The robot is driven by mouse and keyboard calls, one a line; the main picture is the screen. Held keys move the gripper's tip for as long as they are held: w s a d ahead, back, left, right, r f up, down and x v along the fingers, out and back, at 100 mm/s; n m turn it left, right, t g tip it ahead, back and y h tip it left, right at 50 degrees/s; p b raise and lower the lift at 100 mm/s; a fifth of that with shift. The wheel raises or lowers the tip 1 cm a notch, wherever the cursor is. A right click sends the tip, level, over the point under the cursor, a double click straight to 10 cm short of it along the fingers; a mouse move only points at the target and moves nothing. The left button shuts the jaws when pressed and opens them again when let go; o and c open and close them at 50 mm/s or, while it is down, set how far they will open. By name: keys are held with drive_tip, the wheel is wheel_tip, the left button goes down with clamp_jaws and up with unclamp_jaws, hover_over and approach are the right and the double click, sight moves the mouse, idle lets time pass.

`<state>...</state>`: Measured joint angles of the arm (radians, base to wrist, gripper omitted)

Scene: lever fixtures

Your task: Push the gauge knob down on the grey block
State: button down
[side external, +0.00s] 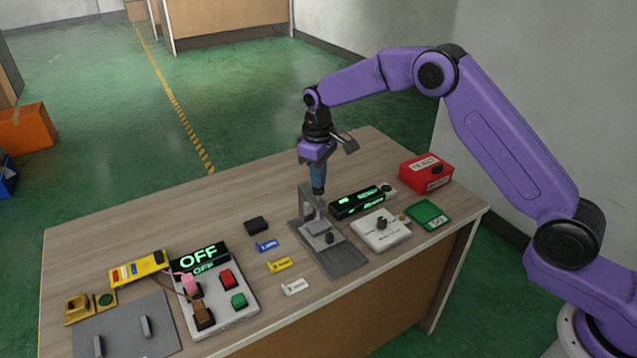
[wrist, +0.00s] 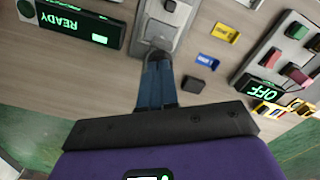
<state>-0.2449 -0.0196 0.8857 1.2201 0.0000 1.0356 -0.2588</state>
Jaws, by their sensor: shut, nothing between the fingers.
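The grey block (side external: 317,228) sits on a grey base plate (side external: 346,261) with an upright grey bracket (side external: 306,201) behind it. A small dark knob (side external: 329,237) stands at the block's front; it also shows at the top edge of the wrist view (wrist: 170,5). I cannot tell whether this is the gauge knob; another may be hidden by my fingers. My gripper (side external: 318,191) is shut and empty, pointing down with its blue fingertips at the bracket's top. In the wrist view the fingertips (wrist: 157,60) overlap the bracket; I cannot tell whether they touch.
A black display (side external: 358,203) reading READY in the wrist view and a white box with a dark knob (side external: 378,233) stand to the right. Small blue, yellow and white tags (side external: 279,265) lie to the left, beside a switch panel (side external: 232,316). The back table is clear.

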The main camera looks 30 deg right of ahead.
drive_tip(key=shift+f, duration=1.1)
idle(0.6)
drive_tip(key=shift+r, duration=0.1)
wheel_tip(320, 180, up, 10)
idle(1.3)
idle(0.4)
